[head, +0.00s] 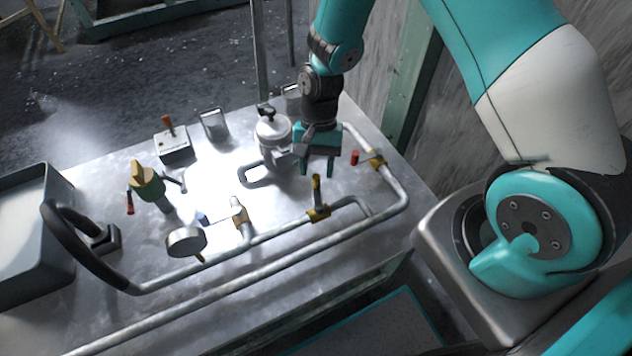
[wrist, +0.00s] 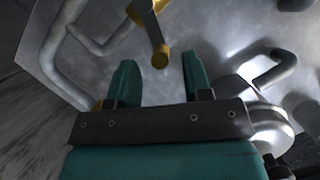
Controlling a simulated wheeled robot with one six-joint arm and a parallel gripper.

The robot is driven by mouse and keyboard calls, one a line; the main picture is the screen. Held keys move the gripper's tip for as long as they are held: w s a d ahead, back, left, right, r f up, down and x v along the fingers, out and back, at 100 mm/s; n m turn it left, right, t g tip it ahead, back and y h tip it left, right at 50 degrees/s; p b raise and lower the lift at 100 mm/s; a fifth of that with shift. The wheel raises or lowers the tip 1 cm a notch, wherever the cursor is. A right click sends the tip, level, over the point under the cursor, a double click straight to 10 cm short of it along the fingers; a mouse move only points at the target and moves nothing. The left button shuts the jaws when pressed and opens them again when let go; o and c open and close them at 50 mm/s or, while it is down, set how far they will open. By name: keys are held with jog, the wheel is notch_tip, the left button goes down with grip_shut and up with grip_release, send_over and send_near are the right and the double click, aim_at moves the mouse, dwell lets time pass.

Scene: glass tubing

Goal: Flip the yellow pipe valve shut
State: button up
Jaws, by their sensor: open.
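The yellow valve handle (head: 316,186) stands up from a brass valve body (head: 319,214) on the pipe at the middle right of the bench. In the wrist view the yellow handle end (wrist: 160,58) shows just beyond and between my fingertips. My gripper (head: 318,168) is open, pointing down, above and slightly behind the yellow handle in the head view. I cannot tell whether either finger touches the handle.
A red-handled valve (head: 356,158) is close right of my gripper. A silver pot-like vessel (head: 272,130) stands close left. A blue-handled valve (head: 203,218), a round gauge (head: 186,242) and a lever box (head: 172,146) lie farther left. Long pipes cross the bench (head: 90,310).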

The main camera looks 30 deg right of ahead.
aim_at(316, 186)
jog(key=shift+x, duration=2.2)
jog(key=shift+c, duration=0.3)
grip_shut()
jog(key=n, duration=0.1)
jog(key=a+n+h, duration=0.1)
jog(key=shift+w+a+r+n+p, duration=0.1)
jog(key=shift+w+a+n+p, duration=0.1)
jog(key=shift+n+p, duration=0.15)
jog(key=shift+a+n+h, duration=0.3)
jog(key=shift+n, duration=0.55)
jog(key=shift+o, duration=0.3)
grip_release()
jog(key=shift+g, duration=0.3)
